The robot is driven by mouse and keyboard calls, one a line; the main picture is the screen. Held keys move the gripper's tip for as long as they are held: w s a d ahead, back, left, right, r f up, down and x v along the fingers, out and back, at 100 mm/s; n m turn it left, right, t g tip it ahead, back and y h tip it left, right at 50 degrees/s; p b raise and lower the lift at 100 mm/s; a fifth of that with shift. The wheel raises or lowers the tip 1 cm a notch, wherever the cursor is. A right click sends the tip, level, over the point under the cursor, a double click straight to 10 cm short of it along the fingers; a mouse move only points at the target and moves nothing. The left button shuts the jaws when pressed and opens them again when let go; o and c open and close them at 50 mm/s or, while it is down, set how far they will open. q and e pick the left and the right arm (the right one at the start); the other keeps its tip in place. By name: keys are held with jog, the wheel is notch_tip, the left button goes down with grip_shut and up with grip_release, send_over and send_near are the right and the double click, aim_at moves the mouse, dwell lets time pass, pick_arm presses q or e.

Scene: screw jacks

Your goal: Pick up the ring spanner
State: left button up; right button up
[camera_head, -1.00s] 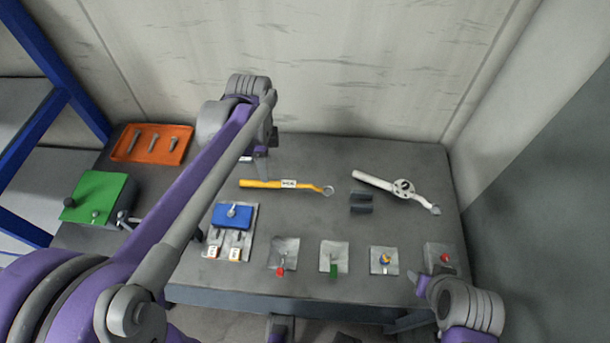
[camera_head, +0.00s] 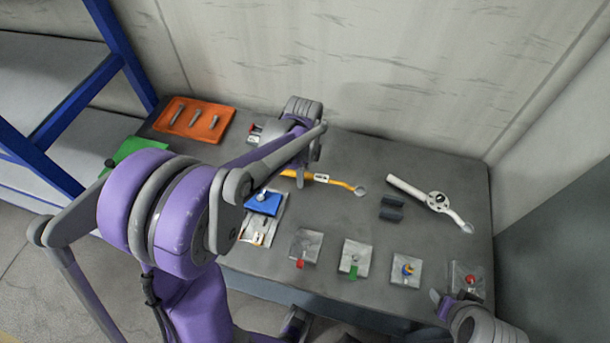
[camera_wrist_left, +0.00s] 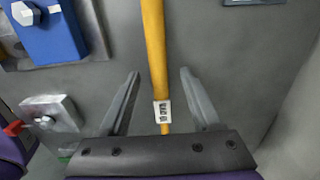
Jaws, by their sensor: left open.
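The ring spanner (camera_head: 338,183) is yellow, with a white label on its handle and a small ring at its right end, and lies on the grey table. My left arm hides its left part in the head view. My left gripper (camera_head: 301,178) is above the handle. In the left wrist view the fingers of my left gripper (camera_wrist_left: 159,85) are apart, and the yellow handle of the ring spanner (camera_wrist_left: 153,50) runs between them, apart from both. My right gripper (camera_head: 443,303) is at the table's front right; its jaws are unclear.
A white tool with a round hub (camera_head: 437,200) and dark blocks (camera_head: 392,208) lie right of the spanner. Several small plates with coloured parts line the table's front. A blue block (camera_head: 263,203) is left of them. An orange tray (camera_head: 217,127) is at the back left.

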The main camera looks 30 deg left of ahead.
pick_arm(q)
jog(key=shift+f, duration=0.15)
jog(key=shift+c, duration=0.2)
grip_shut()
dwell(1.2)
